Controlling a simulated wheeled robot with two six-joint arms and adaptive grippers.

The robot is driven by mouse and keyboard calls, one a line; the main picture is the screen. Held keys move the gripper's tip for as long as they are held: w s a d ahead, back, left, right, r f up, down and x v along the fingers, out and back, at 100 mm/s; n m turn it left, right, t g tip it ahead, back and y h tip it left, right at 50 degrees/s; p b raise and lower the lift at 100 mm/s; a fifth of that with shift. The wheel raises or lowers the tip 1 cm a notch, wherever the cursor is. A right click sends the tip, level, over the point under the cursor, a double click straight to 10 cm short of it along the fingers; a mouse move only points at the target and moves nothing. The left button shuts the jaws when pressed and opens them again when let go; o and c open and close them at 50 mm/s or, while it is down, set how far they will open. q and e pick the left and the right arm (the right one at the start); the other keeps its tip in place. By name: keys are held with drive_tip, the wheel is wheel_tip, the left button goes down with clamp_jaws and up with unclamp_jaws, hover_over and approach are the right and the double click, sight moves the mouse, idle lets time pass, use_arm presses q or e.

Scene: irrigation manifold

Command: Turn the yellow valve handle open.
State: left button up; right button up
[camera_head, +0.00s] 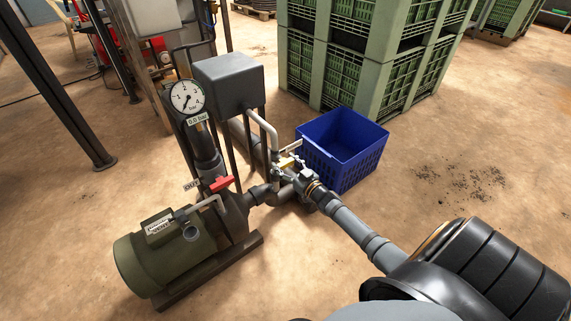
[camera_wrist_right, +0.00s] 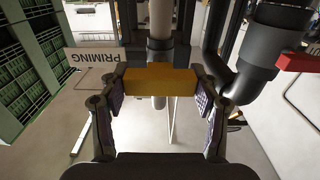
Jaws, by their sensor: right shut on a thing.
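The yellow valve handle (camera_wrist_right: 158,79) lies crosswise between the fingers of my right gripper (camera_wrist_right: 160,98) in the right wrist view, in front of a grey vertical pipe. My right gripper is shut on it. In the head view my right arm comes in from the lower right, and the right gripper (camera_head: 287,168) is at the manifold. There only a small yellow part of the handle (camera_head: 286,162) shows; the rest is hidden by the gripper. A white PRIMING label (camera_wrist_right: 92,60) is beside the handle. My left gripper is not in view.
A green pump (camera_head: 168,252) with a red handle (camera_head: 221,184) stands left of my gripper. The pressure gauge (camera_head: 187,97) has a 0.0 bar label. A blue crate (camera_head: 343,153) stands close behind my gripper, with green crates (camera_head: 370,60) beyond. The floor at right is mostly clear.

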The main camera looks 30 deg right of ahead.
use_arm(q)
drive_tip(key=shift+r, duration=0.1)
use_arm(e)
drive_tip(key=shift+n, duration=0.3)
drive_tip(key=shift+c, duration=0.2)
drive_tip(key=n+p, duration=0.1)
drive_tip(key=n, duration=0.1)
drive_tip(key=shift+n, duration=1.3)
drive_tip(key=n+p, duration=0.1)
drive_tip(key=n, duration=0.2)
drive_tip(key=shift+a+n, duration=0.1)
drive_tip(key=shift+n, duration=0.2)
drive_tip(key=n, duration=0.3)
drive_tip(key=shift+f+n, duration=0.1)
drive_tip(key=shift+n, duration=0.2)
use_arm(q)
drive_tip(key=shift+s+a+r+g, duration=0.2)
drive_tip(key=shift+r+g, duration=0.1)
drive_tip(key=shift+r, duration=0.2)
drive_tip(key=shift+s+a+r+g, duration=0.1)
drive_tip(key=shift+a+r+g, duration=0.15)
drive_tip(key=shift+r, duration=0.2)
use_arm(e)
drive_tip(key=n, duration=0.5)
drive_tip(key=shift+n, duration=0.3)
drive_tip(key=shift+f, duration=0.1)
drive_tip(key=o, duration=1.2)
drive_tip(key=shift+c, duration=0.2)
